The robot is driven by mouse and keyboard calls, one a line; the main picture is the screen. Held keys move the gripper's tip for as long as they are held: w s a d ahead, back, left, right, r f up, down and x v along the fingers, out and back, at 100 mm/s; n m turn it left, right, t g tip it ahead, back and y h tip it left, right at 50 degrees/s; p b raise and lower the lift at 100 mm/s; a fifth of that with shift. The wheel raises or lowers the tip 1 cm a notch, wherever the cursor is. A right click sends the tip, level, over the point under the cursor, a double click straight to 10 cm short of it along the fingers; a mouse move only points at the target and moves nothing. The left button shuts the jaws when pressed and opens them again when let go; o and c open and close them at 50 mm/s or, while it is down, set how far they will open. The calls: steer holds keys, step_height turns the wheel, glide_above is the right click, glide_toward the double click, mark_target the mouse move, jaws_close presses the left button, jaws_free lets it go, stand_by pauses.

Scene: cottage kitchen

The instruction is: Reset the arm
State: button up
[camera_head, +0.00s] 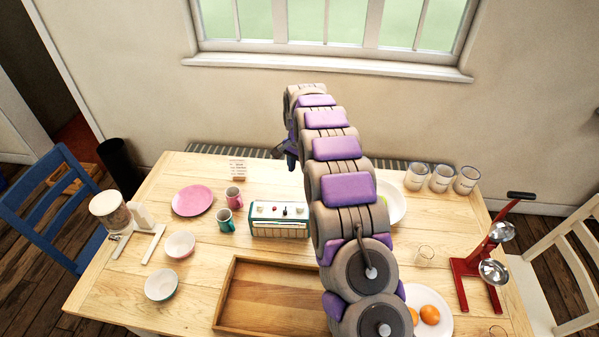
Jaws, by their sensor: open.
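My arm, grey with purple pads, reaches from the bottom of the view over the wooden table (140,262) toward the window wall. My gripper (284,152) is at the arm's far end, above the table's back edge. It is small and dark in the picture, partly hidden by the arm, and open. I see nothing held in it. The arm hides part of the table behind it, including part of a white plate (396,204).
A retro radio (280,219), pink plate (192,200), mugs (234,197), bowls (161,284) and wooden tray (228,290) stand left of the arm. A window (330,20) is behind.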

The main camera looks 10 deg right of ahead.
steer(key=shift+r, duration=0.1)
stand_by(0.3)
steer(key=s+r+n+b, duration=0.15)
steer(key=s+r, duration=0.25)
steer(key=s, duration=0.4)
steer(key=s+a+r+n, duration=0.1)
steer(key=s+r+n, duration=0.1)
steer(key=s+r, duration=0.35)
steer(key=s+r+n+b, duration=0.1)
steer(key=s+r+n, duration=0.15)
steer(key=s, duration=0.65)
steer(key=s+d+f+n+g+b, duration=0.1)
steer(key=s+f+n+b, duration=0.2)
steer(key=s, duration=2.7)
steer(key=shift+s+n+g, duration=0.2)
steer(key=shift+n+g, duration=0.2)
steer(key=shift+w, duration=0.1)
steer(key=shift+c, duration=0.4)
